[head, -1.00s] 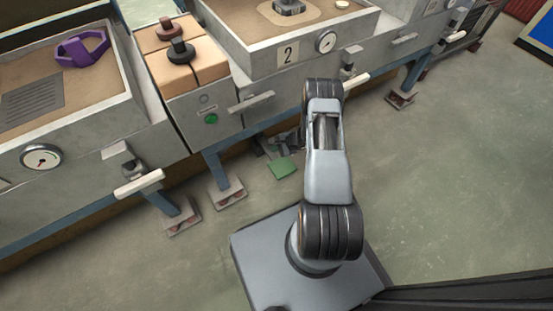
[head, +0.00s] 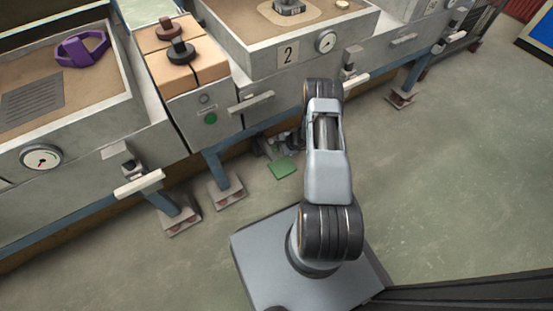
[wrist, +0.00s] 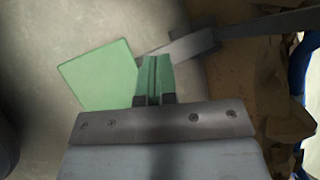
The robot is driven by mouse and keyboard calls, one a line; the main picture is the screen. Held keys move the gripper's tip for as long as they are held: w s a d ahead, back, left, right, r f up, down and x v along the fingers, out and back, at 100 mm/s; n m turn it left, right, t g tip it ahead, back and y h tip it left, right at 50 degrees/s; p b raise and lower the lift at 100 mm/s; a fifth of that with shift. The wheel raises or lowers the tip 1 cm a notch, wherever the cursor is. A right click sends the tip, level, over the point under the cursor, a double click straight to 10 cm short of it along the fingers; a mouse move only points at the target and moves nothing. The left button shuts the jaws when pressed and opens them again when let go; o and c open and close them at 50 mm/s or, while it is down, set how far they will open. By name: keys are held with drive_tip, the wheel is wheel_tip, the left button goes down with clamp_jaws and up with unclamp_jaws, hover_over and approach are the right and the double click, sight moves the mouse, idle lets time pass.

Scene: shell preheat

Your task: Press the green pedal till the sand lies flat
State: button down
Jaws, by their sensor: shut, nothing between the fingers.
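The green pedal (head: 283,168) is a flat square plate low by the floor, under the machine marked 2. In the wrist view the pedal (wrist: 97,76) lies left of my gripper (wrist: 154,62), and a grey bar runs from its side to the right. My gripper is shut and empty, its fingers beside the pedal's right edge in the picture. I cannot tell whether they touch it or hang above it. Sand (head: 252,27) lies in tray 2, with a paler patch around a grey block (head: 289,6).
A second sand tray on the left holds a purple piece (head: 82,49) and a grey grille. Tan blocks (head: 183,55) stand between the trays. White handles (head: 139,183), blue legs and footplates (head: 226,192) edge the machines. The floor on the right is clear.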

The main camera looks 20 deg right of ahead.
idle(0.3)
drive_tip(key=r+p, duration=0.2)
drive_tip(key=r, duration=0.2)
drive_tip(key=shift+w, duration=0.2)
drive_tip(key=shift+f, duration=0.2)
drive_tip(key=b, duration=0.5)
hover_over(277, 159)
wheel_tip(277, 159, down, 7)
drive_tip(key=shift+a, duration=0.15)
drive_tip(key=shift+f+b, duration=0.5)
drive_tip(key=shift+f, duration=0.25)
drive_tip(key=shift+f, duration=0.15)
idle(1.2)
drive_tip(key=shift+f+b, duration=0.3)
drive_tip(key=shift+b, duration=0.25)
